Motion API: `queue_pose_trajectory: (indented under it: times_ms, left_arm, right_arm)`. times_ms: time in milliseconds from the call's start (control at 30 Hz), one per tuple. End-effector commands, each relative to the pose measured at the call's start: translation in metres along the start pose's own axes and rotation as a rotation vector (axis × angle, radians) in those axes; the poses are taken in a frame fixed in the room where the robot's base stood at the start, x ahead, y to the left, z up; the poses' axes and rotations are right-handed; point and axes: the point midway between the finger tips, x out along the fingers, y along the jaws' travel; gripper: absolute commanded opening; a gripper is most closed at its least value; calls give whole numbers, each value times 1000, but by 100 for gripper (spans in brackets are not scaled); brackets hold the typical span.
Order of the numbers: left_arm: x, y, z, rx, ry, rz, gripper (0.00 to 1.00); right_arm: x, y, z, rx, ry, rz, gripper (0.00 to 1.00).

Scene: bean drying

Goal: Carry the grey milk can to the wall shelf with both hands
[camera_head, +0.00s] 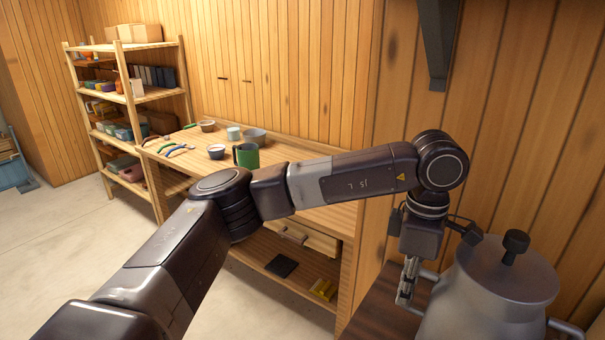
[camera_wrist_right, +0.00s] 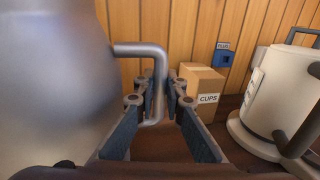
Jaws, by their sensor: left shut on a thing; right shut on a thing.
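The grey milk can (camera_head: 490,290), with a lid and dark knob, is at the lower right of the head view, its base out of frame. My left gripper (camera_head: 407,284) is shut on the can's left side handle (camera_head: 428,275). In the right wrist view the can (camera_wrist_right: 50,80) fills the left side. There my right gripper (camera_wrist_right: 158,98) is shut on the other bent handle (camera_wrist_right: 150,50). I cannot tell whether the can rests on something. A dark bracket (camera_head: 437,50) on the wall above may carry the wall shelf; no shelf board shows.
A dark wood surface (camera_head: 385,312) lies beside the can. In the wrist view a "CUPS" box (camera_wrist_right: 203,88) and a white kettle-like vessel (camera_wrist_right: 275,95) stand close to my right gripper. A wooden workbench (camera_head: 305,150) with cups and tools is left; a storage rack (camera_head: 128,100) stands further back.

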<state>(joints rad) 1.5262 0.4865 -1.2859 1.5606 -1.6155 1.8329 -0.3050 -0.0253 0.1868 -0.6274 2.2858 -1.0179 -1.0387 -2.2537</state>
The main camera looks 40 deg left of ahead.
Motion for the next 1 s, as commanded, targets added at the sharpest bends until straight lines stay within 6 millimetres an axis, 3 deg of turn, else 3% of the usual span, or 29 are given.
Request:
queue_pose_trajectory:
  times_ms: [333,367,533,733,767,800,933,1000]
  left_arm:
    - [0,0,-1,-2,1,0,0]
    - [0,0,-1,-2,1,-1,12]
    - [1,0,0,-1,1,-1,31]
    - [1,0,0,-1,1,-1,31]
    - [4,-1,-1,-1,4,-5,31]
    - [4,-1,-1,-1,4,-5,31]
    - [3,-1,0,0,3,-4,31]
    - [3,-1,0,0,2,-3,31]
  right_arm:
    - [0,-1,3,2,-7,-2,0]
    - [0,-1,3,2,-7,-2,0]
    - [0,-1,2,1,-6,-2,0]
    - [0,0,2,1,-5,0,0]
    - [0,0,-4,-1,6,-1,12]
    - [0,0,-4,-1,6,-1,17]
    - [0,0,-3,-1,4,0,30]
    - [0,0,-3,-1,4,0,30]
